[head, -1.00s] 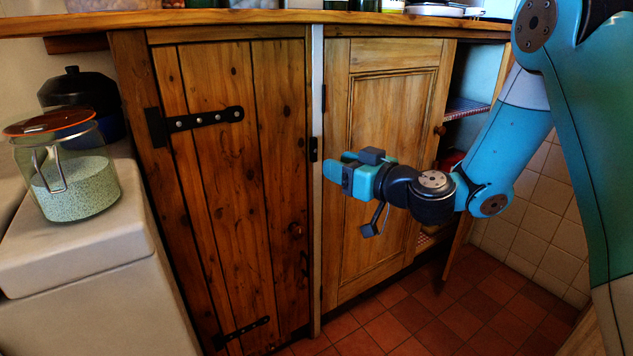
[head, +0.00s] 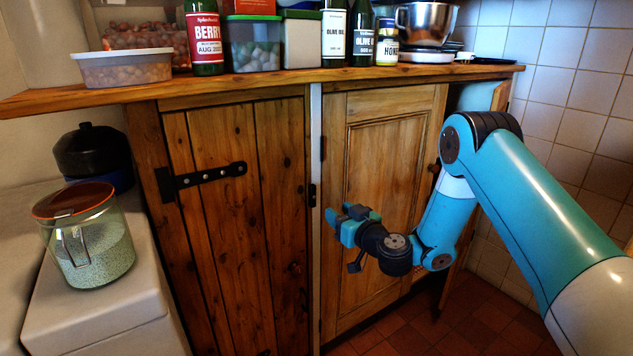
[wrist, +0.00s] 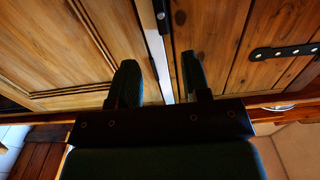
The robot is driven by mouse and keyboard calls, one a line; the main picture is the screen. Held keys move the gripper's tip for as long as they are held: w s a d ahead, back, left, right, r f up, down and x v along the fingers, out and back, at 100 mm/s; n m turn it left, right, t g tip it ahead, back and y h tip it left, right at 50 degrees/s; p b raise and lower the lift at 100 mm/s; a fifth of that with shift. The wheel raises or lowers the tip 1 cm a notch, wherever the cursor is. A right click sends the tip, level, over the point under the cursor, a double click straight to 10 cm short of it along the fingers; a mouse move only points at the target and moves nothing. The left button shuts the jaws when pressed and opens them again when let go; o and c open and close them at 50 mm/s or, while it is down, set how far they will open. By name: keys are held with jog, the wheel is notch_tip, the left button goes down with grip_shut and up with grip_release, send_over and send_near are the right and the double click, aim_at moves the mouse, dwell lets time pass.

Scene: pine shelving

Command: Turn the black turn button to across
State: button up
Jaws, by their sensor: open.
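The black turn button (head: 312,195) is a small dark piece on the pale post between the two cupboard doors. It looks upright, in line with the post. It also shows in the wrist view (wrist: 162,20), lying along the post beyond my fingertips. My gripper (head: 342,213) is in front of the panelled door, just right of and slightly below the button in the head view. In the wrist view my gripper (wrist: 160,76) is open and empty, its two fingers either side of the post's line. The fingers look apart from the button.
The plank door (head: 240,240) with black strap hinges is left of the post, the panelled door (head: 385,160) right. Jars, bottles and a pot stand on the wooden counter (head: 250,83) above. A glass jar (head: 88,245) stands on a white surface at left.

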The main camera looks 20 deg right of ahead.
aim_at(314, 195)
jog(key=p+x, duration=0.7)
jog(key=x, duration=0.3)
jog(key=shift+w+a+f+p, duration=0.15)
jog(key=shift+w+p, duration=0.05)
jog(key=shift+p, duration=0.15)
grip_shut()
